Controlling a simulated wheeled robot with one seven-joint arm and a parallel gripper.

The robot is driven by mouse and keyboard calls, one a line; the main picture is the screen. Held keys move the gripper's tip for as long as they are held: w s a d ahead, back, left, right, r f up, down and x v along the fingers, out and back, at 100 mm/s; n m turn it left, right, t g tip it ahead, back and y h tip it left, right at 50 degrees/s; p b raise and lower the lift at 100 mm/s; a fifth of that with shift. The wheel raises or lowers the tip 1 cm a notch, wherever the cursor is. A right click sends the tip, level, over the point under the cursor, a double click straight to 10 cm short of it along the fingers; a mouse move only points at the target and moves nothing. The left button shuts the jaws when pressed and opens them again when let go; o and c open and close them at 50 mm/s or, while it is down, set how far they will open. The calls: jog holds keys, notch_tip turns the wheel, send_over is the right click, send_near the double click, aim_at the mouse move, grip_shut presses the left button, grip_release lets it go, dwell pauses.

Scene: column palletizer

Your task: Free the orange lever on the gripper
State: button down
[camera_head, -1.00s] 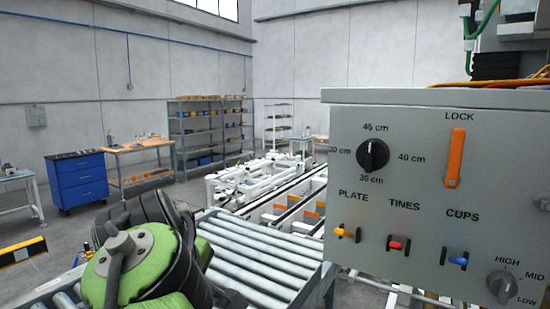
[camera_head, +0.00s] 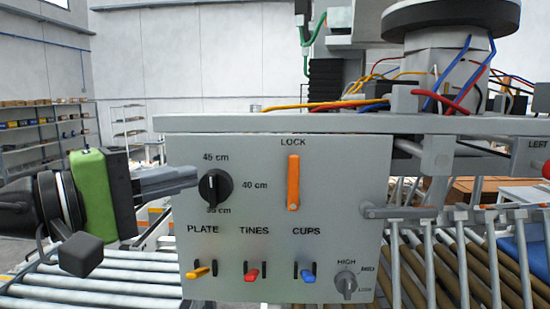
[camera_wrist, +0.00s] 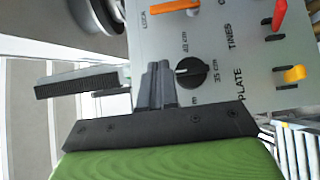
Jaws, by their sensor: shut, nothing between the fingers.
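The orange lever (camera_head: 293,183) sits under the word LOCK on the front of a grey control box (camera_head: 355,245), pointing straight up and down. It also shows at the top edge of the wrist view (camera_wrist: 175,6), partly cut off. My gripper (camera_head: 196,176) reaches in from the left, level with the black dial. It is shut and empty, its tips close to the black dial (camera_head: 214,188); I cannot tell whether they touch it. In the wrist view the dial (camera_wrist: 190,73) is just beyond the fingers. The lever is to the right of my gripper in the head view, clear of it.
Below the lever are a yellow PLATE switch (camera_head: 198,272), a red TINES switch (camera_head: 252,274) and a blue CUPS switch (camera_head: 307,275). A HIGH/MID/LOW knob (camera_head: 346,283) is at the lower right. Roller conveyors (camera_head: 440,262) lie beside the box. Loose wires lie on top.

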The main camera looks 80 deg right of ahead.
aim_at(293, 184)
jog(key=x, duration=1)
jog(key=shift+a, duration=0.1)
jog(key=s, duration=0.1)
jog(key=s+d, duration=0.1)
jog(key=s, duration=0.1)
jog(key=shift+s, duration=0.25)
jog(key=shift+s+a, duration=0.1)
jog(key=shift+s, duration=0.15)
jog(key=shift+w, duration=0.1)
